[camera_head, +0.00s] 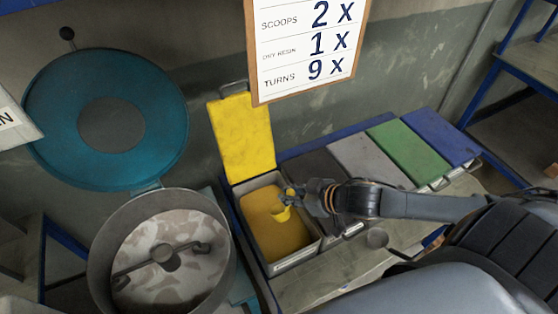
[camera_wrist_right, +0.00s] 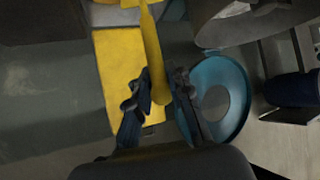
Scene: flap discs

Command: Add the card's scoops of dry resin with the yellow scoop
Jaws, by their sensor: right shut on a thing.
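The yellow scoop (camera_head: 282,214) is in my right gripper (camera_head: 298,196), over the open bin (camera_head: 297,257) of yellow material (camera_head: 268,228). In the right wrist view the fingers (camera_wrist_right: 158,92) close on the scoop's long yellow handle (camera_wrist_right: 152,50). Whether the scoop's bowl holds anything, or touches the material, I cannot tell. The card (camera_head: 306,45) on the wall reads scoops 2 x, dry resin 1 x, turns 9 x. The round mixing pot (camera_head: 100,246) stands left of the bin, with pale mottled material and a stirring bar inside. My left gripper is out of view.
The bin's yellow lid (camera_head: 242,136) stands raised behind it. The pot's teal lid (camera_head: 57,120) is raised too. To the right are bins with dark, grey (camera_head: 368,160), green (camera_head: 408,147) and blue (camera_head: 432,137) lids, all shut.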

